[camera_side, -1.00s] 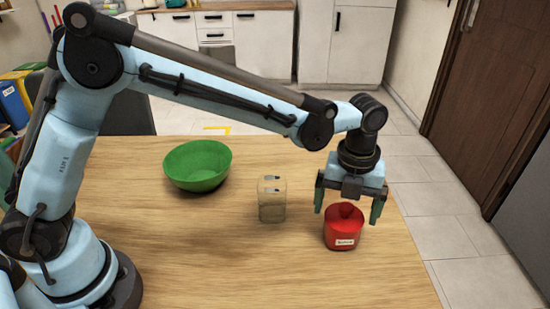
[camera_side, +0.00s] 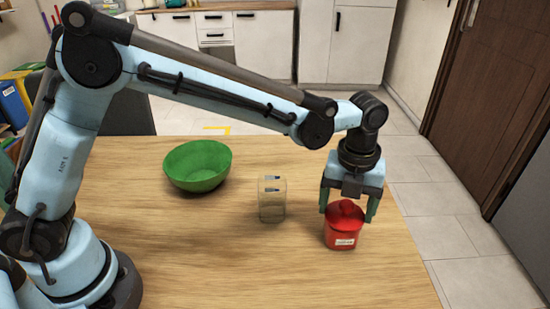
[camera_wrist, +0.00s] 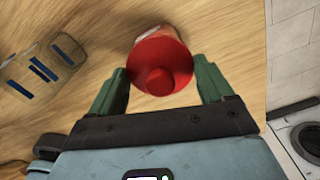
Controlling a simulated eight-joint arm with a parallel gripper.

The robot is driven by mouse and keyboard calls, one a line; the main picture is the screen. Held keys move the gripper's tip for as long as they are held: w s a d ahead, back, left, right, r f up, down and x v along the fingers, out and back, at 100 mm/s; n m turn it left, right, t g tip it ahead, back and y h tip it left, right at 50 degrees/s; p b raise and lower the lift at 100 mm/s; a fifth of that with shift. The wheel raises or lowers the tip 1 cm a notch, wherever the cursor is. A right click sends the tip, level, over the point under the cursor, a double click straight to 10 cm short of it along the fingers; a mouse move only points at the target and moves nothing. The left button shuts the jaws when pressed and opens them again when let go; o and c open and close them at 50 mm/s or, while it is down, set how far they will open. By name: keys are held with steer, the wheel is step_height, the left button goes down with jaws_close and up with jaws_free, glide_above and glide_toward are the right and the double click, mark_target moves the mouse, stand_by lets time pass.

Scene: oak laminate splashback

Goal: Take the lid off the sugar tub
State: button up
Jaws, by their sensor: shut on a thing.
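The sugar tub (camera_side: 341,242) is red with a white label and stands near the right side of the table. Its red lid (camera_side: 346,212) has a round knob. My gripper (camera_side: 347,215) points down over the tub, with one green finger on each side of the lid, shut on it. In the wrist view the lid (camera_wrist: 158,77) lies between the fingers of my gripper (camera_wrist: 160,68) and hides most of the tub. The lid's rim stands out above the tub's body; I cannot tell whether there is a gap between them.
A clear container (camera_side: 271,204) with blue marks stands just left of the tub; it also shows in the wrist view (camera_wrist: 42,68). A green bowl (camera_side: 197,168) sits further back left. The wooden table (camera_side: 230,265) is clear in front, and its right edge is close to the tub.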

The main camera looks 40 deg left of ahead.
steer(key=shift+r, duration=0.5)
step_height(320, 180, up, 3)
steer(key=shift+f, duration=0.1)
steer(key=s+d+r, duration=0.6)
steer(key=s, duration=0.4)
steer(key=s+a+f+m, duration=0.1)
steer(key=s+f+m, duration=0.1)
steer(key=s, duration=0.5)
steer(key=s+a+f+m, duration=0.1)
steer(key=s+f+m, duration=0.15)
steer(key=s, duration=0.45)
glide_above(295, 278)
step_height(295, 278, down, 7)
steer(key=shift+f, duration=2.05)
steer(key=shift+f, duration=0.15)
steer(key=o, duration=0.9)
